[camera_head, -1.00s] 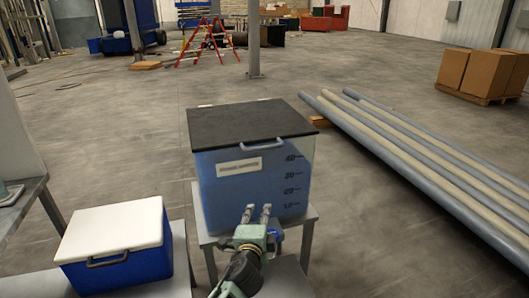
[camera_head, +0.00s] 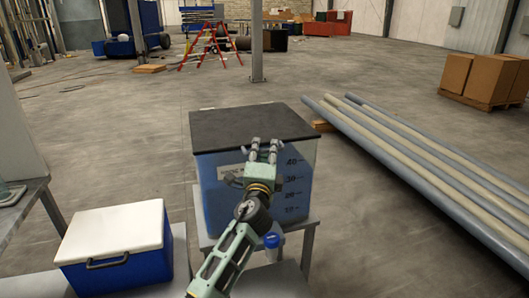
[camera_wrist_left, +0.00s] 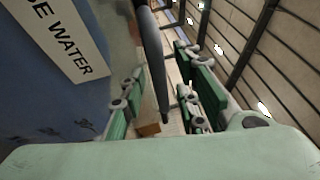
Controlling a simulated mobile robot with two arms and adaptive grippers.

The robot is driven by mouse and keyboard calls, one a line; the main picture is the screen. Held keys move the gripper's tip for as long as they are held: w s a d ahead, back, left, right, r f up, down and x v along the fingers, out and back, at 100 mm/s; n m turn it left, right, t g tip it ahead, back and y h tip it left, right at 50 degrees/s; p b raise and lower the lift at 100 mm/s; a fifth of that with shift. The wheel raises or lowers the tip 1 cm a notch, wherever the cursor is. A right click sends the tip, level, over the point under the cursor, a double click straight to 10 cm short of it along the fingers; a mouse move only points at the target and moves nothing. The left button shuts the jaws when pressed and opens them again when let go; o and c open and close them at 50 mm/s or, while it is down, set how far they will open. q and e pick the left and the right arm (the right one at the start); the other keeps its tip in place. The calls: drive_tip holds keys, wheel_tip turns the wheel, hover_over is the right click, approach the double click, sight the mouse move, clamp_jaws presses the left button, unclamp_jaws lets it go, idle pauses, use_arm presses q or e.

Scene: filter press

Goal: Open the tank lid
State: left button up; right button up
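The tank (camera_head: 212,205) is a box filled with blue, with level marks on its front right. Its flat black lid (camera_head: 235,122) lies closed on top. My left gripper (camera_head: 264,146) is at the lid's front edge and covers the lid handle in the head view. The tank's label (camera_wrist_left: 62,35) shows at the upper left there. My right gripper is not in view.
A blue cooler with a white lid (camera_head: 112,228) stands left of the tank. A small blue cap (camera_head: 272,241) sits in front of the tank, beside my left arm. Long pipes (camera_head: 420,160) lie on the floor to the right.

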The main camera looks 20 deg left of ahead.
use_arm(q)
drive_tip(key=shift+w, duration=0.15)
drive_tip(key=shift+c, duration=0.4)
clamp_jaws()
